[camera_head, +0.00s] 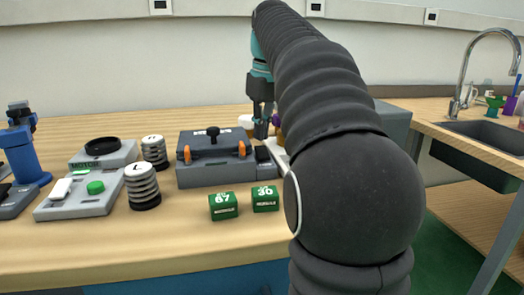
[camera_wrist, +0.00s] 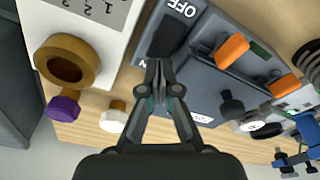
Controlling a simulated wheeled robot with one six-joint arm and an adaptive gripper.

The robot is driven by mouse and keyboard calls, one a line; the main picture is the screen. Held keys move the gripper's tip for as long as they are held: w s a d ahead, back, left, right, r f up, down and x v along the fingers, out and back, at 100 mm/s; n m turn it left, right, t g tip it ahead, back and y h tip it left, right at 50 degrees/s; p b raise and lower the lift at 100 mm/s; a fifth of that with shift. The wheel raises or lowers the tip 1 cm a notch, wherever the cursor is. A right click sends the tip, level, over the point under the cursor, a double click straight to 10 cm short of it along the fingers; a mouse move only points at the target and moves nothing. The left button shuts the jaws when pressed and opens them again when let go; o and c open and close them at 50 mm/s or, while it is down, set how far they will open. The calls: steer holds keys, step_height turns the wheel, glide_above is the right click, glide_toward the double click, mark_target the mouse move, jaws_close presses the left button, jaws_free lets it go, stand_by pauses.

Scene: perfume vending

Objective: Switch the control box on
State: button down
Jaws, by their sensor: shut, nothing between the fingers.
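The control box (camera_head: 215,172) is a dark grey-blue case on the wooden table, with a black knob lever and two orange clips. In the head view a black switch part (camera_head: 263,153) sits at its right end. In the wrist view the black rocker switch (camera_wrist: 171,36) lies beside an OFF label; the ON label is mostly hidden by the fingers. I cannot tell which way the rocker is tipped. My gripper (camera_head: 262,132) points down over the box's right end, with its fingers shut and empty. In the wrist view the fingertips (camera_wrist: 158,65) are close to the rocker; contact is unclear.
Two green blocks (camera_head: 223,206) (camera_head: 265,198) stand in front of the box. A grey motor unit (camera_head: 75,205) and ringed cylinders (camera_head: 143,186) are to the left. A white numbered unit (camera_wrist: 95,20) with a brown ring (camera_wrist: 90,50) adjoins the box. A sink (camera_head: 490,138) is at right.

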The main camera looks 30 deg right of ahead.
mark_target(261, 148)
steer(key=shift+f+b, duration=0.8)
steer(key=shift+f, duration=0.45)
stand_by(0.8)
steer(key=shift+r, duration=0.1)
step_height(261, 148, up, 3)
steer(key=p, duration=0.3)
steer(key=shift+r, duration=2)
steer(key=shift+s, duration=0.1)
